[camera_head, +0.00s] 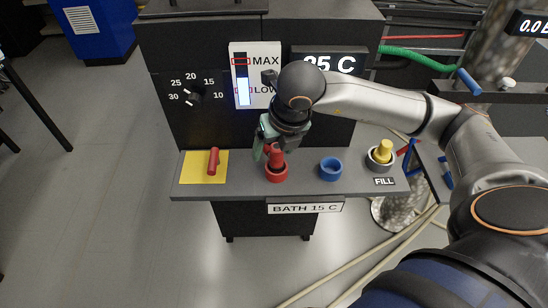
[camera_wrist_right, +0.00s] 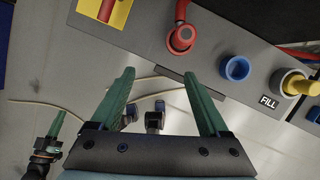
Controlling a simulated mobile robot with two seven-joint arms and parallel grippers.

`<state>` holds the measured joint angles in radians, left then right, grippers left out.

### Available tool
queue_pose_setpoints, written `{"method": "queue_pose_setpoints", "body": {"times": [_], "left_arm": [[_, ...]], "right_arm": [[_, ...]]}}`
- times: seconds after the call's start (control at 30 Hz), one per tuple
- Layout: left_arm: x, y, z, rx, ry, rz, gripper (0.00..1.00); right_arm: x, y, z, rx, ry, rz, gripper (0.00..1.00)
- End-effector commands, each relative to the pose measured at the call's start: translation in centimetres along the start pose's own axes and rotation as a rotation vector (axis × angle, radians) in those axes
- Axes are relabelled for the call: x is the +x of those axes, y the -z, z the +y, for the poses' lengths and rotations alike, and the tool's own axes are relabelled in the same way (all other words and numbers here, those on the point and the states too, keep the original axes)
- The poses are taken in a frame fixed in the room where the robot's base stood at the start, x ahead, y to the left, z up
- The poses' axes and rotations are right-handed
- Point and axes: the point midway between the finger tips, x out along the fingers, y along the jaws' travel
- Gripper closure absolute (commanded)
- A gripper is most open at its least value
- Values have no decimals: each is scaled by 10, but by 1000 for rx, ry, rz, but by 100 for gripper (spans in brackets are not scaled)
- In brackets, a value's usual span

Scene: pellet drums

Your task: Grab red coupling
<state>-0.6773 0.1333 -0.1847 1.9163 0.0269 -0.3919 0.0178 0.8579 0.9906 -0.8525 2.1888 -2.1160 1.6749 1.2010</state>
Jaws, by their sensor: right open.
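A red upright piece (camera_head: 276,154) stands at a round red fitting (camera_head: 276,174) on the grey bench front; the same red fitting shows at the top of the right wrist view (camera_wrist_right: 181,39). A second red piece (camera_head: 213,162) is on a yellow square (camera_head: 194,168) to the left. Which of the two is the coupling, I cannot tell. My right gripper (camera_head: 266,148) is by the upright red piece; in the right wrist view its green fingers (camera_wrist_right: 164,82) are wide apart with nothing between them. Part of my left gripper (camera_wrist_right: 50,135) shows at the lower left there, its opening unclear.
A blue ring (camera_head: 331,168) and a yellow piece (camera_head: 384,150) in a grey ring stand to the right, by the FILL label (camera_head: 384,181). A dark panel with a dial (camera_head: 195,97) and level gauge (camera_head: 243,92) rises behind. Hoses lie on the floor.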

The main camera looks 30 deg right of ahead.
Motion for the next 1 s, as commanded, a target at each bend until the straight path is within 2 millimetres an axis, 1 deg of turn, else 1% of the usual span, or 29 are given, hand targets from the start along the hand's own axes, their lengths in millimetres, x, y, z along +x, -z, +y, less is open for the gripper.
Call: {"method": "queue_pose_setpoints", "body": {"times": [0.03, 0.07, 0.17, 0.4, 0.5, 0.77, 0.9, 1.0], "left_arm": [[-1, 0, 0, -1, 1, -1, 100], [-1, 0, 0, -1, 1, -1, 100], [-2, 1, 0, -2, 1, -2, 100], [-4, 3, 0, -2, 1, -4, 100], [-5, 4, 0, -3, 1, -5, 100], [-8, 7, 1, -3, 1, -6, 100], [-13, 11, 1, -3, 1, -7, 100], [-13, 12, 1, -3, 1, -7, 100]], "right_arm": [[-7, -9, -11, 17, 44, -36, 21], [-8, -12, -16, 26, 64, -49, 21], [-4, -18, -23, 42, 94, -67, 21], [39, -20, -27, 41, 93, -64, 21], [52, -22, -28, 40, 91, -65, 21], [71, -27, -32, 41, 91, -64, 21], [88, -34, -39, 41, 92, -65, 21], [102, -35, -39, 39, 89, -64, 21]]}}
